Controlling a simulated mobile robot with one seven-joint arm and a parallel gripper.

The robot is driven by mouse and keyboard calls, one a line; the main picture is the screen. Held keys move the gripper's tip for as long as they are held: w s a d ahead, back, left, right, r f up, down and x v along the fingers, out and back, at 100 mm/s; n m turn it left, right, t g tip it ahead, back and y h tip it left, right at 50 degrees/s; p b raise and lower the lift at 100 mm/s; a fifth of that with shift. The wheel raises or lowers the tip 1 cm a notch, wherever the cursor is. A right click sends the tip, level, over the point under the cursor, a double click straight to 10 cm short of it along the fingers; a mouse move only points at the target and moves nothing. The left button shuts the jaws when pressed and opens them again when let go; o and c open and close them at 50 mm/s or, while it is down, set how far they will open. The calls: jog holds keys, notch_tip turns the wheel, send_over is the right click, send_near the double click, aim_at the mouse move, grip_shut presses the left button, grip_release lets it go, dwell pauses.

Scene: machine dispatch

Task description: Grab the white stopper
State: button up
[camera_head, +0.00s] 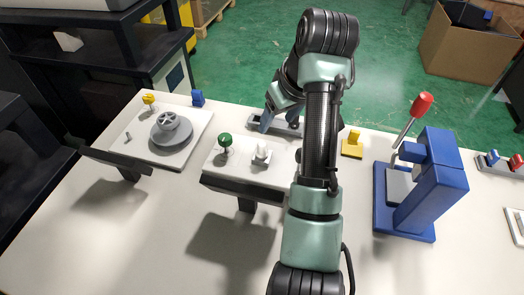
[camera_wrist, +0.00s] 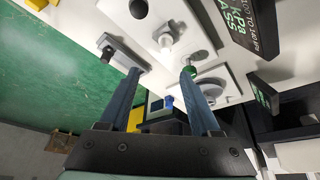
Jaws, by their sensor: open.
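The white stopper (camera_head: 262,154) stands upright on a pale raised panel (camera_head: 235,170), right of a green knob (camera_head: 225,140). It also shows in the wrist view (camera_wrist: 164,41), beyond the gap between my fingertips. My gripper (camera_head: 278,120) is behind the stopper in the head view, partly hidden by my arm. In the wrist view my gripper (camera_wrist: 160,73) is open and empty, its two fingers wide apart. The right fingertip overlaps the green knob (camera_wrist: 190,70) in that view; I cannot tell whether they touch.
A grey bar (camera_wrist: 122,52) lies by the left fingertip. A dark knob (camera_wrist: 138,8) and a display (camera_wrist: 252,25) are also near. A plate with a grey wheel (camera_head: 170,128) stands left, a yellow block (camera_head: 353,146) and a blue press (camera_head: 430,185) right. The front table is clear.

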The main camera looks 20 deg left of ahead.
send_over(262, 144)
jog(key=s+d, duration=0.1)
jog(key=d, duration=0.2)
jog(key=f, duration=0.6)
jog(key=shift+s+a+f, duration=0.2)
jog(key=shift+a+f, duration=0.05)
jog(key=shift+a+x, duration=0.2)
jog(key=shift+x, duration=1.3)
jog(key=shift+a+x, duration=0.25)
jog(key=shift+x, duration=1.25)
jog(key=shift+s, duration=0.15)
jog(key=shift+c, duration=0.3)
jog(key=shift+r, duration=0.1)
grip_shut()
